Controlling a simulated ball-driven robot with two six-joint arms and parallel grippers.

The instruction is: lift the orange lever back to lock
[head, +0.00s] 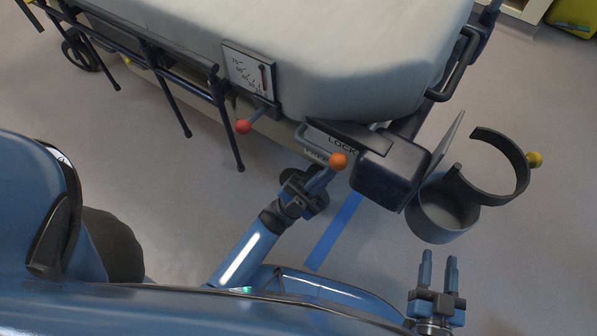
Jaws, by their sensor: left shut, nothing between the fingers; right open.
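An orange ball knob (339,161), which looks like the end of the orange lever, shows at the stretcher's near corner, just below a plate marked LOCK (342,146). The lever's shaft is hardly visible. My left gripper (326,176) is shut and empty, with its fingertips right at the knob's lower left side. I cannot tell whether they touch it or sit under it. My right gripper (439,258) is open and empty, low at the right, well apart from the lever.
A red ball knob (243,127) hangs below an angle scale (249,74) on the stretcher (330,40). A dark rail (170,50) runs along its left side. A grey cup holder (442,215) and a curved ring with a yellow knob (534,159) stand right of the lever.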

